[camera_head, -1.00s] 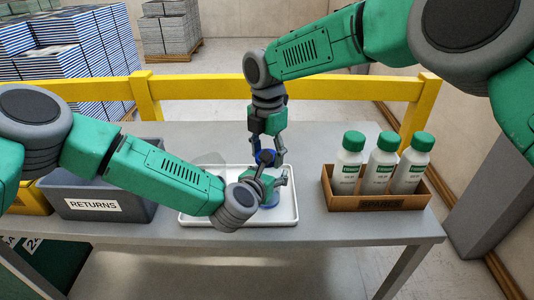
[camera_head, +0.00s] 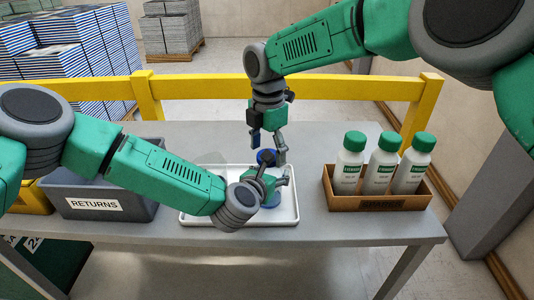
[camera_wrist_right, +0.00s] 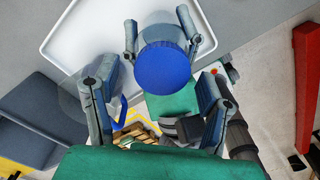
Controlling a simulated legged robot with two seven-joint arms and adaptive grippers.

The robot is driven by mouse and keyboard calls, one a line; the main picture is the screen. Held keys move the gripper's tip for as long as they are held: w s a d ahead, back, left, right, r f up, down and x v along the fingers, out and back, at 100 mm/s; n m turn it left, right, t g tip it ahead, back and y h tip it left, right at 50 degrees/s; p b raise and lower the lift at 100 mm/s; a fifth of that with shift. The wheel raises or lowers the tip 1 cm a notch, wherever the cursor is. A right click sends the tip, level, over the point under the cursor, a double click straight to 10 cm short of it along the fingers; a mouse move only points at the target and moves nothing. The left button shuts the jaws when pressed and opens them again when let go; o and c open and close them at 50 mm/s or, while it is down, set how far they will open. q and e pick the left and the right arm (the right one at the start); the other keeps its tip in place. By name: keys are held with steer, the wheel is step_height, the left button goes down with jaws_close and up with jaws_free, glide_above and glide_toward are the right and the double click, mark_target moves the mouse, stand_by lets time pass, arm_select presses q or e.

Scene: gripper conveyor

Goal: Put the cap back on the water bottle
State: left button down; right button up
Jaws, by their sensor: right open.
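In the right wrist view the cap (camera_wrist_right: 165,68) is seen from above. It looks seated on the bottle, but its underside is hidden. My left gripper (camera_head: 268,180) has a finger on each side of the bottle and appears shut on it; its fingers also flank the bottle in the right wrist view. My right gripper (camera_head: 268,146) is open just above the cap, pointing down. Its spread fingers stand apart from the cap in the wrist view.
The white tray (camera_head: 191,214) lies on the grey table (camera_head: 330,228). A grey RETURNS bin (camera_head: 130,211) is at left. A brown box (camera_head: 392,205) with white, green-capped bottles (camera_head: 380,172) is at right. A yellow rail (camera_head: 210,88) runs behind. The table between tray and box is clear.

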step_height(320, 180, up, 4)
steer(key=shift+f, duration=0.2)
steer(key=shift+c, duration=0.3)
step_height(320, 180, up, 3)
steer(key=n, duration=0.5)
steer(key=shift+w+r, duration=0.1)
steer(key=shift+r, duration=0.1)
steer(key=shift+f, duration=4.05)
